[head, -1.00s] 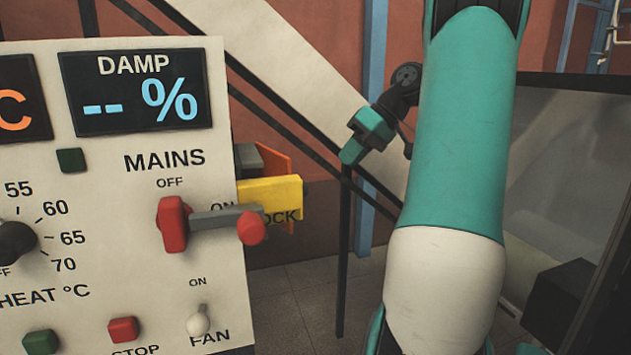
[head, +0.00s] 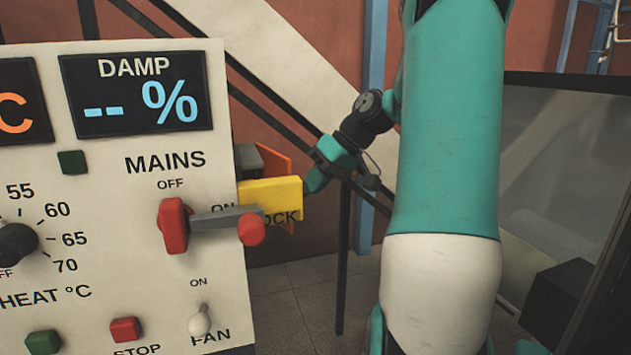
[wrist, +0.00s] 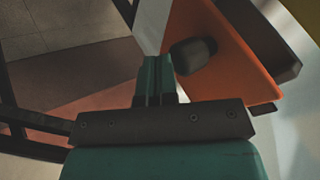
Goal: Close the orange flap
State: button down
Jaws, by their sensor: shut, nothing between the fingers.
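The orange flap (head: 274,162) shows partly in the head view, at the right side of the panel behind the yellow plate. It stands out at an angle from the machine. In the wrist view the orange flap (wrist: 228,62) fills the upper right, with a dark knob (wrist: 193,55) on its face. My gripper (head: 310,184) is beside the flap and the yellow plate in the head view, its tip partly hidden. In the wrist view my gripper (wrist: 155,72) is shut and empty, its fingertips close to the flap's left edge; I cannot tell whether they touch.
The yellow plate (head: 270,194) sticks out right of the panel (head: 110,240), close to my gripper. The red-handled mains lever (head: 173,225) juts out in front. A dark post (head: 343,260) stands behind. A dark-framed screen (head: 570,165) is at the right.

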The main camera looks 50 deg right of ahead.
aim_at(305, 190)
jog(key=shift+a+m+t+h+b, duration=0.15)
jog(key=shift+a+m+h+b, duration=0.35)
jog(key=shift+a, duration=0.55)
jog(key=shift+a+m+t+h+b, duration=0.2)
jog(key=shift+a+m, duration=0.4)
jog(key=shift+a, duration=0.4)
jog(key=shift+s+d, duration=0.1)
jog(key=shift+d, duration=0.1)
jog(key=s+d+r, duration=0.5)
jog(key=s+r, duration=0.2)
jog(key=shift+s+d+r, duration=0.2)
jog(key=shift+s, duration=0.15)
